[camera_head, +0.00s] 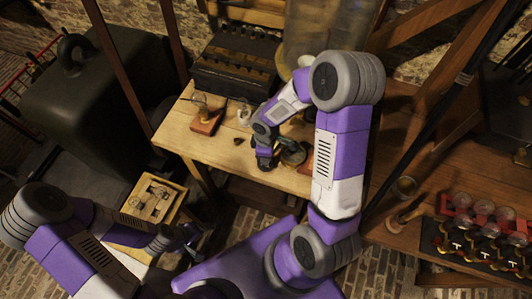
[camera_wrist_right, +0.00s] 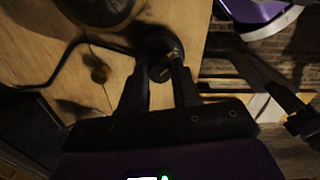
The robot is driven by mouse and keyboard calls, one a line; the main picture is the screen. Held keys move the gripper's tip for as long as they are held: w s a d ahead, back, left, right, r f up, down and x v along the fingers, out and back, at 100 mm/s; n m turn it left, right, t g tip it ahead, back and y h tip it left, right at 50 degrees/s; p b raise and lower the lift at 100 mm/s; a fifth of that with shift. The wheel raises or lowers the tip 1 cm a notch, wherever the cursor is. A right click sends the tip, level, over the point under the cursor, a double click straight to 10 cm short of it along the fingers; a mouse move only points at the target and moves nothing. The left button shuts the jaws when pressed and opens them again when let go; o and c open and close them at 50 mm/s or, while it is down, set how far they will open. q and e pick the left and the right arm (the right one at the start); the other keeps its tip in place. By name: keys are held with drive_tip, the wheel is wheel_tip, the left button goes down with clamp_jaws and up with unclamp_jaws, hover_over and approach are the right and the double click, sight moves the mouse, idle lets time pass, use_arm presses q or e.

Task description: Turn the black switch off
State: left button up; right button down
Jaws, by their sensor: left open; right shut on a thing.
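My right gripper (camera_head: 265,160) reaches down at the front edge of the wooden bench (camera_head: 185,140). The right wrist view shows its two fingers (camera_wrist_right: 160,72) closed in on a small dark part at a round black piece, which looks like the black switch (camera_wrist_right: 157,44). The fingers hide part of it, so its on or off position cannot be told. In the head view my right gripper covers most of that spot. My left gripper (camera_head: 190,236) is open and empty, low at the left beside the small wooden tray, away from the bench top.
A wooden block with a glass bulb (camera_head: 205,122) and a small pale jar (camera_head: 243,116) stand on the bench. A dark battery box (camera_head: 235,65) is behind them. A round brass-and-dark piece (camera_head: 293,154) sits beside my right gripper. A wooden tray (camera_head: 135,205) stands lower left.

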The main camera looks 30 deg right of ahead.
drive_tip(key=shift+n, duration=0.3)
idle(0.4)
drive_tip(key=c, duration=0.8)
unclamp_jaws()
wheel_tip(320, 180, up, 8)
drive_tip(key=shift+f+p, duration=0.2)
drive_tip(key=shift+p, duration=0.9)
